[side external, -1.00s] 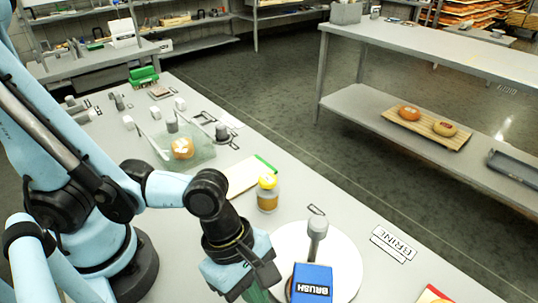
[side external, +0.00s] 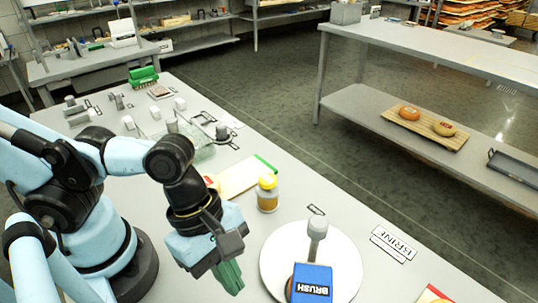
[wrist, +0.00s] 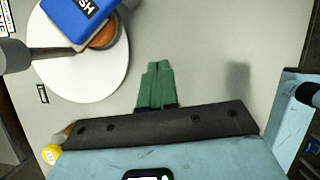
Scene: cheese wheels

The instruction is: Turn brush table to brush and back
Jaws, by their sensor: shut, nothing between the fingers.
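The brush table is a white round disc (side external: 275,262) near the front of the bench. A grey post (side external: 317,232) rises at its far side, and a blue block (side external: 318,272) marked BRUSH sits over it. An orange cheese wheel (side external: 289,287) partly shows under the block; it also shows in the wrist view (wrist: 104,36). My gripper (side external: 236,288) has green fingers held together and empty, left of the disc and apart from it. In the wrist view the shut fingers (wrist: 155,66) are over bare bench, with the disc (wrist: 85,85) to their upper left.
A jar with a yellow lid (side external: 267,195) stands behind the disc, beside a pale board (side external: 243,178) with a green edge. A BRINE label (side external: 394,243) lies to the right. Two cheeses lie on a wooden board (side external: 425,131) on the far shelf.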

